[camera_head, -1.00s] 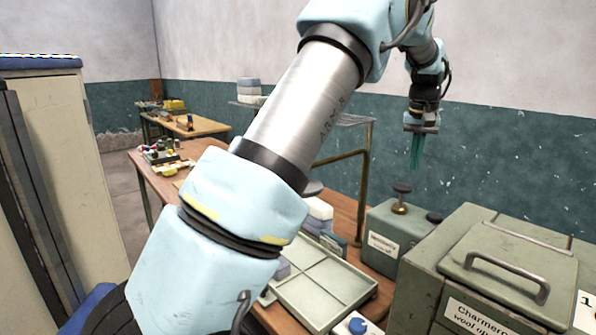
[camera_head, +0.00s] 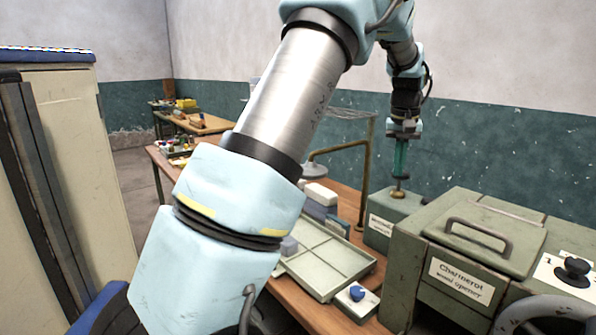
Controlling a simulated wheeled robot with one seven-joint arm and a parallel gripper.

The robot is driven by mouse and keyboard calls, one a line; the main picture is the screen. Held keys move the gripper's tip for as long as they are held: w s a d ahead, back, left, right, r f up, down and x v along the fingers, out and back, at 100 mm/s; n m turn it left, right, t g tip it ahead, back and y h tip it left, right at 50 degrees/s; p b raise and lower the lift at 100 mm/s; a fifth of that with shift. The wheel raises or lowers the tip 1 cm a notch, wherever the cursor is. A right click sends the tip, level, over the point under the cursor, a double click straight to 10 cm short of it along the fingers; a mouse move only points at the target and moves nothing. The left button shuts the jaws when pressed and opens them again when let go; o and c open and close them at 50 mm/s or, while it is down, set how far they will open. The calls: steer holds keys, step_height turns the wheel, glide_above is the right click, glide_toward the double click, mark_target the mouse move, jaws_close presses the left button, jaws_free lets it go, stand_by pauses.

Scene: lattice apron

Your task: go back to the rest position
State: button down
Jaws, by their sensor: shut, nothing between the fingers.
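My gripper (camera_head: 401,173) hangs at the end of my arm, pointing down, in the right half of the head view. Its teal fingers are together, with nothing seen between them. The fingertips are just above or in front of the brass knob (camera_head: 397,193) on the small green box (camera_head: 390,220). I cannot tell whether they touch it. My arm's large links cross the middle of the view and hide part of the table behind.
A large green cabinet (camera_head: 440,238) with a handled lid stands at the right. A divided tray (camera_head: 325,258) and a small box with a blue knob (camera_head: 356,294) are on the wooden table (camera_head: 290,296). A cream cabinet (camera_head: 65,150) stands at the left.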

steer(key=s+a+f+n+b, duration=0.1)
steer(key=s+a+f, duration=0.25)
steer(key=a, duration=0.65)
steer(key=s+a+f+n+b, duration=0.1)
steer(key=s+a+f+b, duration=0.2)
steer(key=a, duration=0.8)
steer(key=s+a+f, duration=0.4)
steer(key=s+a, duration=0.1)
steer(key=s, duration=0.2)
steer(key=s+a+f, duration=0.3)
steer(key=s+a, duration=0.3)
steer(key=s, duration=0.1)
steer(key=shift+a+f+n+b, duration=0.25)
steer(key=shift+f+n+b, duration=0.05)
steer(key=shift+f, duration=0.05)
steer(key=c, duration=1.6)
jaws_free()
